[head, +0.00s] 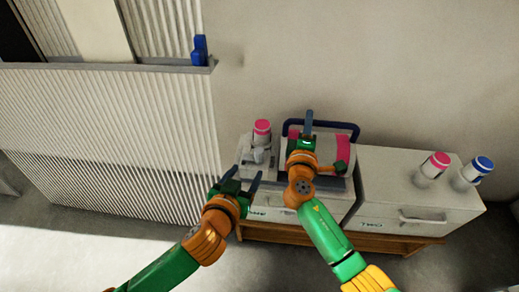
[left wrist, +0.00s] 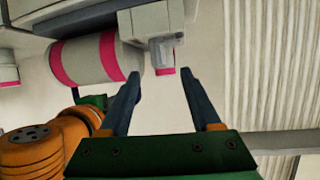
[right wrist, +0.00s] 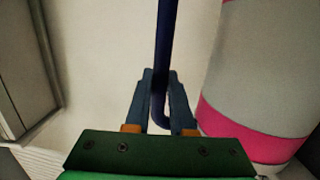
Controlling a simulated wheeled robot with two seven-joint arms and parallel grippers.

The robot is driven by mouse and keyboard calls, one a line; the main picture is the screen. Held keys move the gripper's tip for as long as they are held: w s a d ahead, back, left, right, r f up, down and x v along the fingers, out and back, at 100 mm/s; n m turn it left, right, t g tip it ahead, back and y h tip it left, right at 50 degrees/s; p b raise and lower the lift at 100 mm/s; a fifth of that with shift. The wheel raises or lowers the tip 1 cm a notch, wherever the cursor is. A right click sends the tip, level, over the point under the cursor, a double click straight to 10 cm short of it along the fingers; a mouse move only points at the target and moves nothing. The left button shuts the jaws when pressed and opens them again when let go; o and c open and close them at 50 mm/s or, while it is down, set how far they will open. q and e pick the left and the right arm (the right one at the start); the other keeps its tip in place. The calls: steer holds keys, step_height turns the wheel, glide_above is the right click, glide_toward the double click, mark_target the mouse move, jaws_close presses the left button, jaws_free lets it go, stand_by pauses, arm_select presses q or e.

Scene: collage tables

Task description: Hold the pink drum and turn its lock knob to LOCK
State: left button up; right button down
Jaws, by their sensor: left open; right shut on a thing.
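The pink drum (head: 342,153), pale with pink bands, sits on the left white unit, largely hidden by my right gripper. It also shows in the left wrist view (left wrist: 85,58) and right wrist view (right wrist: 265,70). My right gripper (head: 308,122) is shut on a dark blue bar (right wrist: 163,50) beside the drum. A grey block (left wrist: 152,22) with a pink-banded cylinder (left wrist: 165,70) is next to the drum; it stands left of it in the head view (head: 261,133). My left gripper (head: 246,180) is open and empty, short of this block. I cannot make out a lock knob or LOCK mark.
A white drawer unit (head: 400,190) marked TWO stands at right, with a pink-banded container (head: 435,165) and a blue-banded container (head: 477,170) on top. A wooden bench (head: 390,244) is below. A ribbed panel (head: 110,125) with a blue object (head: 200,50) stands at left.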

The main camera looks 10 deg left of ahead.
mark_target(258, 152)
arm_select(q)
steer(key=x, duration=0.3)
steer(key=r+x, duration=0.1)
steer(key=x, duration=0.7)
steer(key=shift+w+d+r, duration=0.25)
steer(key=shift+w+d, duration=0.05)
steer(key=shift+w, duration=0.05)
jaws_close()
